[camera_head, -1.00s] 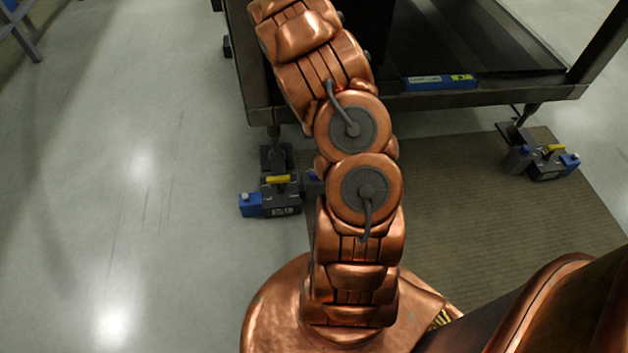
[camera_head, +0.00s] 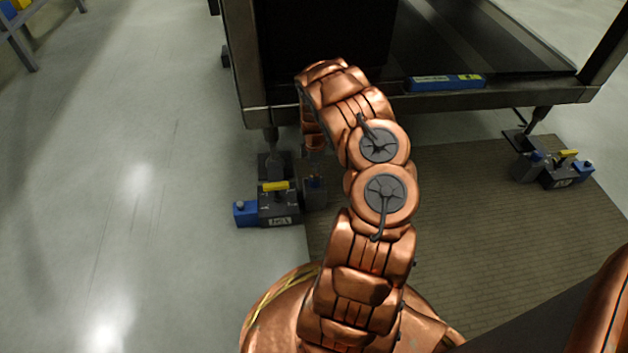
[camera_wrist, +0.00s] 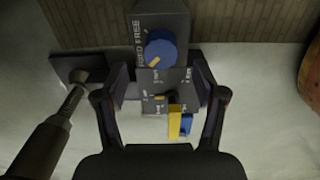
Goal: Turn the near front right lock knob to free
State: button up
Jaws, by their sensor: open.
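In the wrist view, the blue lock knob (camera_wrist: 160,48) sits on a dark grey block (camera_wrist: 172,18) lettered FIXED and FREE along its left side. Its yellow mark points to the lower left, nearer the word FIXED. My gripper (camera_wrist: 160,88) is open, its fingers spread on either side of the lock unit in the picture; the knob shows beyond the fingertips, and I see no contact. In the head view, the lock unit (camera_head: 279,207) stands at the front left foot of the frame, and my arm reaches down beside it. My gripper is mostly hidden there.
A yellow handle with a blue part (camera_wrist: 180,123) shows close below the knob in the wrist view. A metal leg (camera_wrist: 50,128) stands at left. The dark frame (camera_head: 430,102) overhangs in the head view. A second lock unit (camera_head: 556,170) stands at right.

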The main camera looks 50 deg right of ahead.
notch_tip(320, 180, down, 5)
jog(key=shift+f+b, duration=0.1)
jog(key=shift+b, duration=1)
jog(key=shift+c, duration=0.2)
jog(key=c, duration=1.1)
